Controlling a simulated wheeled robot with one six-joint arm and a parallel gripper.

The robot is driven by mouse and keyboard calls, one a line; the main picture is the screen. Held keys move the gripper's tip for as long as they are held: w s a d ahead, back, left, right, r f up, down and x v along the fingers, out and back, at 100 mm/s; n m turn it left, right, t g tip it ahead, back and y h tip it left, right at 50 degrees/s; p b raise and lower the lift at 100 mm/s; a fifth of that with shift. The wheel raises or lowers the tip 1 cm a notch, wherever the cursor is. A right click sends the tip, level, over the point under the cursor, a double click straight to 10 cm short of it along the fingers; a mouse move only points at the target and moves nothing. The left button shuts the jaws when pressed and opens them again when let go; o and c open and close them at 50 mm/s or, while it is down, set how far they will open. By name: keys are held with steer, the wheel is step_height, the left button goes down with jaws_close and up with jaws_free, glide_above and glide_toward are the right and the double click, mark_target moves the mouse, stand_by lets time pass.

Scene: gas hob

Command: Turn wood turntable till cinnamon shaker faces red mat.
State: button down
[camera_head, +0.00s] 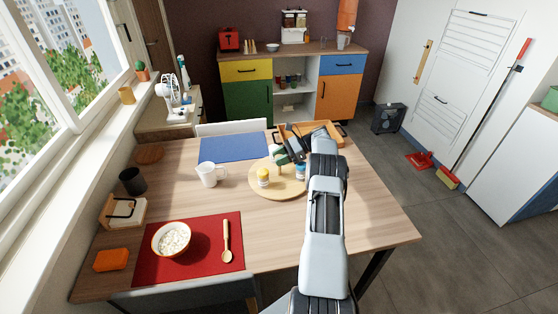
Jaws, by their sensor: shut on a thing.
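The round wood turntable (270,192) lies on the table, right of its middle. A white shaker with a yellow band (263,178) stands on its left front part. A shaker with a blue band (300,172) stands at its right, partly behind my arm. Something green (278,155) shows at its back, beside my gripper. The labels are too small to tell which is cinnamon. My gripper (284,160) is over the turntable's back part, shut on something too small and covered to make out. The red mat (195,265) lies at the table's front left.
A bowl (172,239) and wooden spoon (226,240) are on the red mat. A white jug (209,174) stands left of the turntable, near a blue mat (233,147). A wooden tray (328,128) is behind my arm. The table between red mat and turntable is clear.

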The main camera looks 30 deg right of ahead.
steer(key=shift+r+n, duration=0.1)
steer(key=shift+n, duration=0.2)
stand_by(0.4)
steer(key=c, duration=0.7)
jaws_free()
steer(key=shift+o, duration=0.2)
steer(key=shift+r, duration=0.4)
step_height(320, 180, up, 3)
steer(key=shift+a+f+b, duration=0.1)
steer(key=shift+f+b, duration=0.05)
steer(key=shift+b, duration=0.15)
steer(key=s+a+r, duration=0.2)
steer(key=s+r, duration=0.2)
steer(key=s, duration=0.2)
steer(key=s+a+r, duration=0.3)
steer(key=s+r, duration=0.2)
steer(key=s, duration=0.1)
steer(key=shift+s+a+r+b, duration=0.2)
steer(key=shift+s+a+b, duration=0.15)
steer(key=shift+b, duration=0.1)
steer(key=shift+a+g, duration=0.1)
steer(key=shift+g, duration=0.2)
